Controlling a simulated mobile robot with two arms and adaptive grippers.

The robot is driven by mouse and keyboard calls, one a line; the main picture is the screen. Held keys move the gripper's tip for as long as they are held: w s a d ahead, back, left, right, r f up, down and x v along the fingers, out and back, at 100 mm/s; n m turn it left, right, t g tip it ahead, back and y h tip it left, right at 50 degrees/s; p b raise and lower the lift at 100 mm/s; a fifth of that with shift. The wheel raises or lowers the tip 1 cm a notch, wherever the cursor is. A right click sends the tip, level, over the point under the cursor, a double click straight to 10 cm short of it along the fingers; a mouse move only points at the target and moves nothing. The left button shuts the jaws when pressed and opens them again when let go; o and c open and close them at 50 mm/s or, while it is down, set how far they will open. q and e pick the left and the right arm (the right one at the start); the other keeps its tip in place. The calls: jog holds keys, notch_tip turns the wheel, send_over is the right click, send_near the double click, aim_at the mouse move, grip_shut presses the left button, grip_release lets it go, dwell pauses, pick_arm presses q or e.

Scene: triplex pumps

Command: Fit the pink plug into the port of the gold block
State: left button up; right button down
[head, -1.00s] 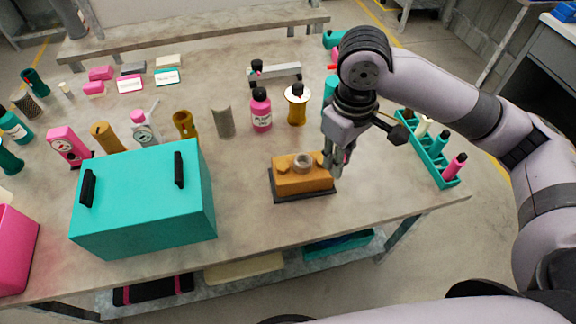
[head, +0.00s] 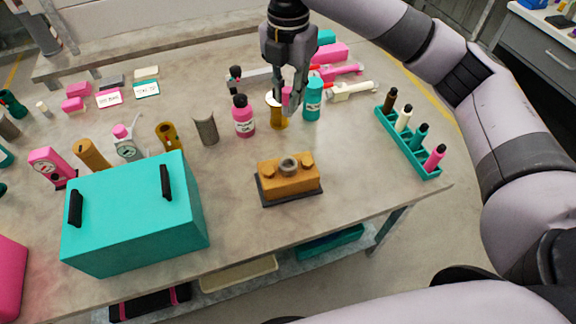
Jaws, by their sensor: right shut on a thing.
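The gold block (head: 300,184) sits on a dark base near the front middle of the table. A grey ring-shaped port (head: 289,166) is on its top, and it looks open. My right gripper (head: 289,108) is beyond the block, above the table, pointing down. It is shut on a small pink piece, which appears to be the pink plug (head: 287,98); the fingers hide most of it. The gripper overlaps a gold bottle (head: 278,121) in the picture, and I cannot tell whether they touch. My left gripper is not in view.
A teal box (head: 135,225) with black handles stands left of the block. A pink bottle (head: 244,120) and a teal bottle (head: 313,103) flank the gripper. A teal rack (head: 408,150) of coloured pieces is at right. The table around the block is clear.

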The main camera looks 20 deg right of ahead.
notch_tip(320, 180, down, 20)
jog(key=p, duration=0.3)
jog(key=shift+r, duration=0.1)
jog(key=c, duration=1.5)
grip_release()
jog(key=shift+o, duration=0.2)
notch_tip(320, 180, up, 12)
jog(key=b, duration=0.2)
